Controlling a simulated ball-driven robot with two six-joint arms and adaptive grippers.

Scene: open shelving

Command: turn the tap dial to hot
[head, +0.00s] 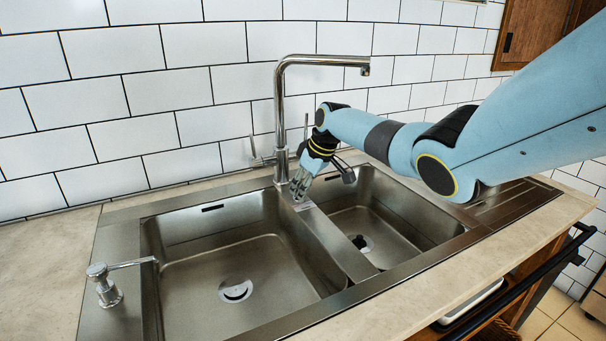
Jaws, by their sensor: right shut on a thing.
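The chrome tap (282,110) stands behind the double sink, with a tall square-bent spout reaching to the right. A small side lever (256,155) sticks out on the left of its column. My right gripper (298,192) points downward just right of the tap's foot, by the divider between the basins. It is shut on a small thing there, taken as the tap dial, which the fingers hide. A small pale and reddish patch (301,207) shows just below the fingertips. The dial's setting cannot be seen. My left gripper is out of view.
The large left basin (215,255) and smaller right basin (385,210) are empty apart from their drains. A chrome soap dispenser (105,285) stands at the front left. White wall tiles (120,95) close off the back.

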